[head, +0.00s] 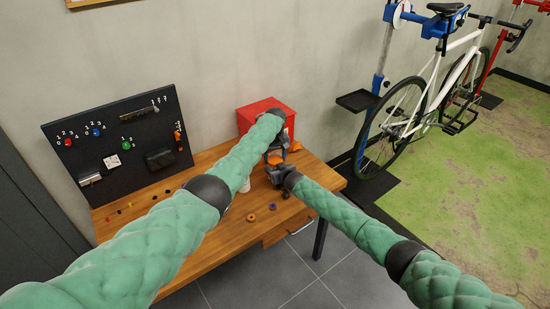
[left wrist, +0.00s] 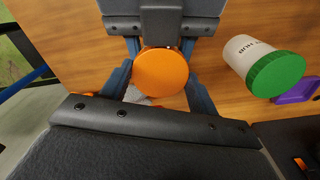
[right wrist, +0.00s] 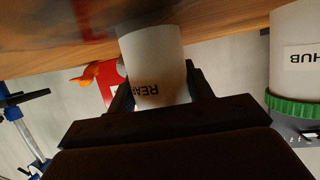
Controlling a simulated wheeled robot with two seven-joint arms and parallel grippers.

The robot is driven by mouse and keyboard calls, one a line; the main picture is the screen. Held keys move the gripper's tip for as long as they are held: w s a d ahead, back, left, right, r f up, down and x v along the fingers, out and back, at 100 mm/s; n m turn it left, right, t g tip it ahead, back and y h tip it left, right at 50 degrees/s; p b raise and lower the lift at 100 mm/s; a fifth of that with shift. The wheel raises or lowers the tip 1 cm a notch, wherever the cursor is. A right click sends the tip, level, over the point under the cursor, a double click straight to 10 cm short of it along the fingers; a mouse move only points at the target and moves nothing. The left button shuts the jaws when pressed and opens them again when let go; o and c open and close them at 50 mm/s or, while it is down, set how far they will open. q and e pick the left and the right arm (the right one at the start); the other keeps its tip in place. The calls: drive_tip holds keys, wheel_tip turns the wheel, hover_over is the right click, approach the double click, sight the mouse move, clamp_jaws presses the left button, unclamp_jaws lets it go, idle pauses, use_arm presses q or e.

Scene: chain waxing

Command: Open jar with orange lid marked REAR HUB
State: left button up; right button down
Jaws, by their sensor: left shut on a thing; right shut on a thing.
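The orange lid (left wrist: 162,73) shows from above in the left wrist view, between the blue fingers of my left gripper (left wrist: 159,85), which is shut on it. The white jar marked REAR (right wrist: 155,60) is in the right wrist view, where the picture is upside down. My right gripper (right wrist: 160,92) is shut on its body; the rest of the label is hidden. My right gripper also shows at the top of the left wrist view (left wrist: 162,22), next to the lid. I cannot tell whether lid and jar are still joined. Both grippers partly hide this spot in the head view.
A white jar marked HUB with a green lid (left wrist: 276,74) stands close by, beside a purple object (left wrist: 297,91). A red box (head: 267,106) is at the table's back. Small rings (head: 272,206) lie at the front of the wooden table (head: 215,235). A black pegboard (head: 105,165) stands left.

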sight(275, 159)
use_arm(q)
drive_tip(key=shift+d+n, duration=0.1)
drive_tip(key=shift+n, duration=0.6)
use_arm(e)
drive_tip(key=shift+a, duration=0.1)
use_arm(q)
drive_tip(key=shift+r, duration=0.85)
drive_tip(key=shift+r, duration=0.25)
drive_tip(key=shift+r, duration=0.1)
drive_tip(key=shift+r, duration=1.95)
use_arm(e)
drive_tip(key=c, duration=0.5)
unclamp_jaws()
drive_tip(key=shift+s, duration=0.15)
